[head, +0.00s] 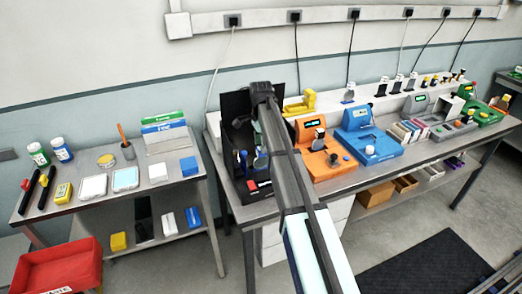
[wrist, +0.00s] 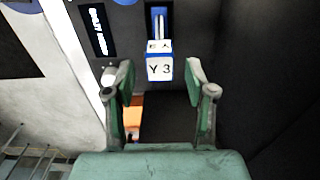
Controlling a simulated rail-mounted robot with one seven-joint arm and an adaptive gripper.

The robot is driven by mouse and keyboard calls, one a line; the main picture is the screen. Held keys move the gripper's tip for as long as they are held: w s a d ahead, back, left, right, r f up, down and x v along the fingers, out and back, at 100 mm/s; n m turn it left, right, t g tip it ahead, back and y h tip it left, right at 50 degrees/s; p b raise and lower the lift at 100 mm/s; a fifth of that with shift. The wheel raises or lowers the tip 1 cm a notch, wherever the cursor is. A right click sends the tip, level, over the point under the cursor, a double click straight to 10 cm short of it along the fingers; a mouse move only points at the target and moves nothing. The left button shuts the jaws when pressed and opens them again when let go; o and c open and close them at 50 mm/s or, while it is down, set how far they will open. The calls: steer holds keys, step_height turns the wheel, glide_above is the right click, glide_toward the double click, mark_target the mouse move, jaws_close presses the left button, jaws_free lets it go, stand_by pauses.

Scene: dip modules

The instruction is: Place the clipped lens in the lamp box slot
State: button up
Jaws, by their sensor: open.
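In the wrist view, a small white block with blue edges, marked "Y 3" (wrist: 160,67), sits at the lower end of a narrow upright slot with a pale strip in it (wrist: 159,22). I cannot tell whether this block is the clipped lens's holder; no clear lens shows. My gripper (wrist: 159,82) is open, its green-padded fingers either side of and just short of the block, with nothing gripped. In the head view my arm reaches to a black open-sided box (head: 233,105) on the bench; the gripper is mostly hidden there. I cannot tell which thing is the lamp box.
A dark panel with white lettering (wrist: 97,29) is left of the slot. Close right of the black box stand an orange device (head: 318,160) and a blue device (head: 366,143). A side table at left holds bottles and small boxes; a red bin (head: 62,268) stands before it.

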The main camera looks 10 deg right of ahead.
step_height(320, 180, up, 9)
steer(key=b, duration=0.2)
steer(key=shift+r, duration=0.2)
stand_by(1.0)
